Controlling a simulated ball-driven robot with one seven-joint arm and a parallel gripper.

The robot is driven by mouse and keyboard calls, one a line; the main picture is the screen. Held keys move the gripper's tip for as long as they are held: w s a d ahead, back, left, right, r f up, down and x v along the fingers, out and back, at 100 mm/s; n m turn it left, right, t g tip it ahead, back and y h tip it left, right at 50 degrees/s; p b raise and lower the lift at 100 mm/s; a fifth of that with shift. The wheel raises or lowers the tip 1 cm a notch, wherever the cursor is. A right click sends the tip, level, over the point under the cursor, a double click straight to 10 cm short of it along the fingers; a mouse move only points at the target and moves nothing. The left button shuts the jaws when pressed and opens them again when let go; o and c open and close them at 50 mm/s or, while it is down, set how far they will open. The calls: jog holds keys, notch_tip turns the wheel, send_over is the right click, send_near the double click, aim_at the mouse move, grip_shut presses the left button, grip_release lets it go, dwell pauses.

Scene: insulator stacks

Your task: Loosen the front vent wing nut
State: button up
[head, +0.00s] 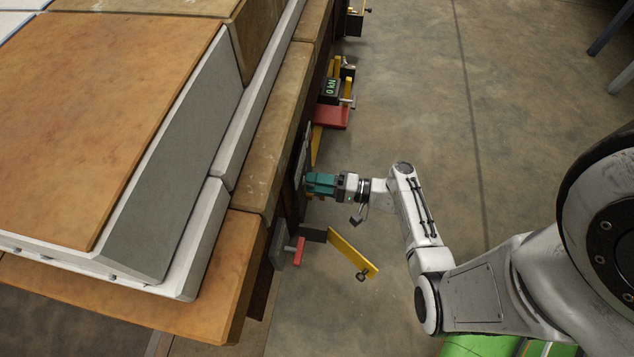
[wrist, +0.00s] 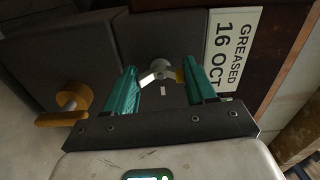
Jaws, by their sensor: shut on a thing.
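The wing nut (wrist: 158,71) is a small grey metal piece with angled wings on a dark panel (wrist: 110,35). In the wrist view it sits between the teal fingers of my gripper (wrist: 162,82), which are shut on it. In the head view my gripper (head: 308,184) is against the side of the stack, and the wing nut is hidden there.
A yellow knob (wrist: 72,102) stands left of my gripper; a "GREASED 16 OCT" label (wrist: 233,50) is to its right. In the head view, a yellow bar (head: 350,250) sticks out below the arm and a red block (head: 332,117) above it. Floor on the right is mostly clear.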

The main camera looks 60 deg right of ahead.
jog(key=shift+f, duration=0.1)
jog(key=o, duration=1)
jog(key=shift+o, duration=0.2)
jog(key=p+v, duration=0.1)
jog(key=v, duration=0.9)
jog(key=shift+s+p, duration=0.35)
jog(key=shift+s, duration=0.05)
jog(key=shift+d, duration=0.1)
